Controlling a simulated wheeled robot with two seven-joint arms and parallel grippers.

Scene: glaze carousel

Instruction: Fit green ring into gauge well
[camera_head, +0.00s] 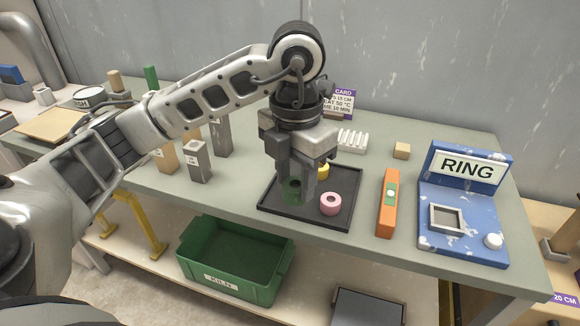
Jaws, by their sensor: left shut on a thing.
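The green ring (290,190) is in the black tray, at its left side, partly hidden by my left gripper (297,186). My left gripper points down over the tray and is shut on the green ring. I cannot tell whether the ring still touches the tray floor. The blue gauge (462,244) with a RING sign stands at the right of the table. Its gauge well (447,217) is a square grey-framed recess and looks empty. My right gripper is not in view.
The black tray (345,212) also holds a pink ring (330,204) and a yellow ring (322,171). An orange level (388,203) lies between tray and gauge. A green bin (235,258) is below the table.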

